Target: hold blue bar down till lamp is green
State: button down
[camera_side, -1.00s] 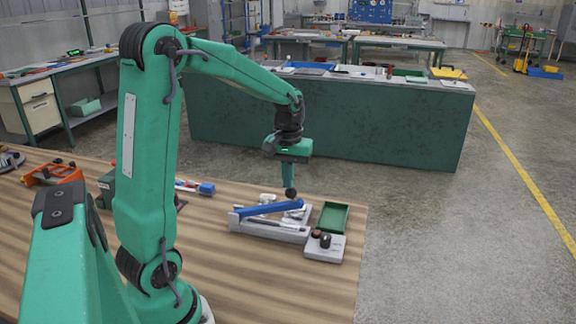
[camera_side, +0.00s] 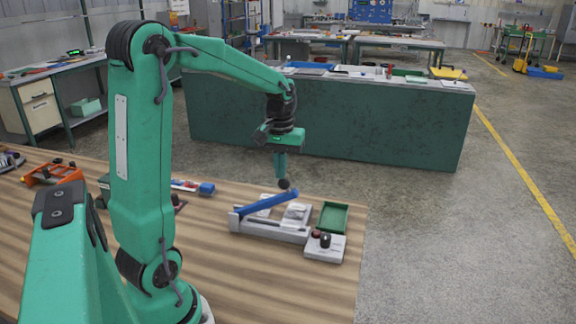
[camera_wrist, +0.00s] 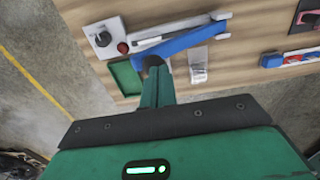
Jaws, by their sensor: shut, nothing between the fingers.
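The blue bar (camera_side: 267,202) is a lever hinged at its left end on a grey base (camera_side: 268,230). It slopes up to a black ball knob (camera_side: 285,184) at its free end. It also shows in the wrist view (camera_wrist: 190,41). My gripper (camera_side: 281,176) is shut and empty, pointing down, its tip at the top of the knob; I cannot tell whether they touch. In the wrist view my gripper (camera_wrist: 157,82) partly covers the knob. A grey box (camera_side: 325,252) carries a dark red dome (camera_side: 316,234) and a black dial (camera_side: 325,241). No green light shows on it.
A green tray (camera_side: 333,216) lies right of the base, behind the grey box. A blue-ended tool (camera_side: 206,188) and an orange tool (camera_side: 52,174) lie further left on the wooden table (camera_side: 250,275). The table front is clear.

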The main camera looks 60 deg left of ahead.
jog(key=shift+s+a+r, duration=0.65)
jog(key=shift+r, duration=0.2)
jog(key=shift+s+a+r, duration=0.75)
jog(key=shift+a, duration=0.05)
jog(key=shift+s+a+r, duration=0.6)
jog(key=shift+s+a, duration=0.2)
jog(key=shift+s, duration=0.05)
notch_tip(320, 180, up, 7)
dwell(0.3)
